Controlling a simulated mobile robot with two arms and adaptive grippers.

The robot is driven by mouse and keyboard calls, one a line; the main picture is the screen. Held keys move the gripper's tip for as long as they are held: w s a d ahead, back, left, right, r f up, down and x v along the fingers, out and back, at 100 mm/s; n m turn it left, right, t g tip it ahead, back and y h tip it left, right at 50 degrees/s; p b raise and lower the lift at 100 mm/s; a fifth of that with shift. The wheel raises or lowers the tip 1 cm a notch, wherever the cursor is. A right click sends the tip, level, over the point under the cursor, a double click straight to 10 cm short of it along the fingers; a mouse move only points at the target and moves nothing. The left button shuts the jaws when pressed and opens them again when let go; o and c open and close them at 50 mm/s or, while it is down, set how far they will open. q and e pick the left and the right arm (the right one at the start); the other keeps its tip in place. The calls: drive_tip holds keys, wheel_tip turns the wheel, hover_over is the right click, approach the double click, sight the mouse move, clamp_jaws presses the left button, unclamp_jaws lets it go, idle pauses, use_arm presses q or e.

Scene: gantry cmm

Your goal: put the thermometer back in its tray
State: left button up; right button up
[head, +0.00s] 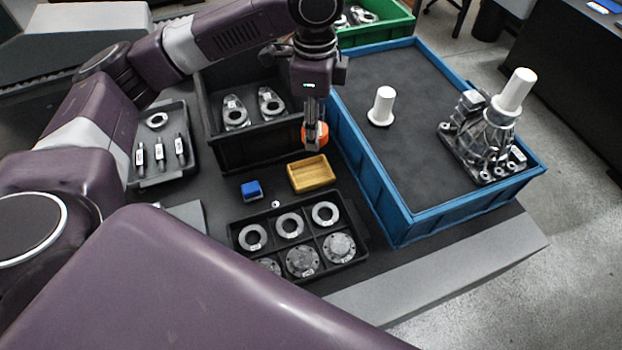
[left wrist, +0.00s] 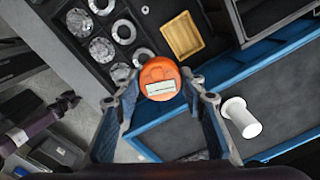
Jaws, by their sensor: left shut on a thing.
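The thermometer (head: 322,135) is a round orange body with a pale display. My left gripper (head: 314,128) is shut on it and holds it upright or nearly so, off the table. In the left wrist view the thermometer (left wrist: 159,80) sits between the two fingertips (left wrist: 162,92), its display facing the camera. The small yellow tray (head: 312,185) is empty and lies just in front of the thermometer in the head view. It also shows in the left wrist view (left wrist: 182,36), apart from the thermometer. My right gripper is not seen.
A blue-walled bin (head: 385,205) with white pegs and a metal casting stands to the right. A black bin (head: 255,150) with metal parts is behind left. A blue block (head: 251,190) and a black compartment tray (head: 345,262) of rings and discs lie in front.

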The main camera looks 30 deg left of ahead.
sight(311, 176)
use_arm(q)
drive_tip(key=w+a+f+m+b, duration=0.45)
drive_tip(key=w+m, duration=0.25)
drive_tip(key=m, duration=0.7)
drive_tip(key=f, duration=2)
drive_tip(key=shift+s, duration=0.25)
drive_tip(key=shift+f, duration=0.15)
drive_tip(key=o, duration=1)
wheel_tip(311, 176, up, 12)
drive_tip(key=shift+r, duration=0.2)
